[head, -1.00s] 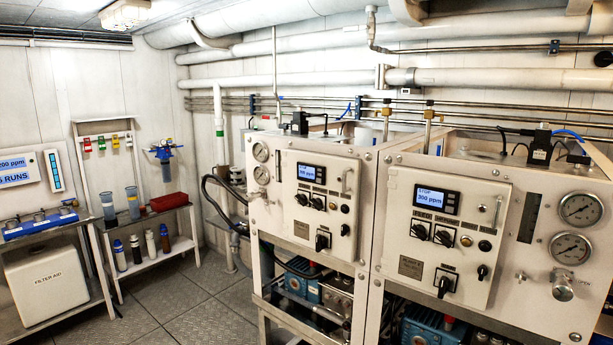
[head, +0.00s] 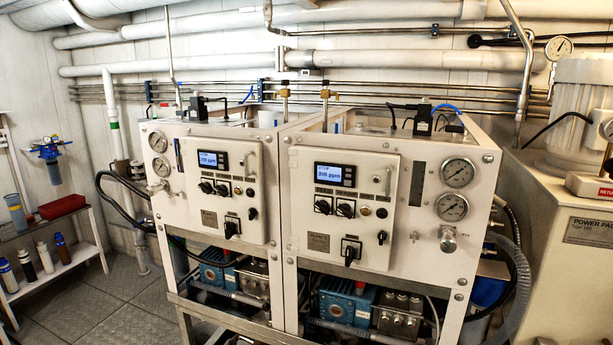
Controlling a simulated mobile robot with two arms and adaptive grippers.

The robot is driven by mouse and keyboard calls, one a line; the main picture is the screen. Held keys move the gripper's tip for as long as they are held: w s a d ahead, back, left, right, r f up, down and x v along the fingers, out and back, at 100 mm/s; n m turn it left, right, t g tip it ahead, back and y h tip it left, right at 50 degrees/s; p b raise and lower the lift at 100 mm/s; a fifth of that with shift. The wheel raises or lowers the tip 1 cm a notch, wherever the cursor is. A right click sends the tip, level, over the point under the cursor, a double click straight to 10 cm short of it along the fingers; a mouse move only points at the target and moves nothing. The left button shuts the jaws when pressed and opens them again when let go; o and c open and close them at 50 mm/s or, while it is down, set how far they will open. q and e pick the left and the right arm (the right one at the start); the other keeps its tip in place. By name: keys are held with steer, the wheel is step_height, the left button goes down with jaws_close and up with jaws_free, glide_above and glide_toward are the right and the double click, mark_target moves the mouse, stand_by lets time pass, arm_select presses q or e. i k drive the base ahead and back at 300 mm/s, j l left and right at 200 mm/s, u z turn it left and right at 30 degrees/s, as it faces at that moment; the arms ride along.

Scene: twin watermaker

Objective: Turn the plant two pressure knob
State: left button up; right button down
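Two white watermaker cabinets stand side by side; no label that I can read says which is plant two. The right cabinet (head: 405,165) has two round pressure gauges (head: 457,172), one above the other, on its right side. A silver knob (head: 448,240) sits just below the lower gauge. The left cabinet (head: 195,133) has two gauges (head: 159,155) on its left side, with a small metal knob (head: 155,187) below them. Both displays read STOP; the right display (head: 334,174) shows 300 ppm, the left display (head: 213,159) about 200 ppm. Neither gripper is in view.
A beige power pack (head: 565,250) stands to the right of the cabinets, with a grey hose (head: 518,280) between. A shelf (head: 60,265) with bottles and a red tray (head: 62,207) stands at the left. Bare floor plates (head: 105,300) lie between shelf and cabinets.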

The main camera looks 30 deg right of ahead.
mark_target(448, 244)
steer(key=z, duration=1.65)
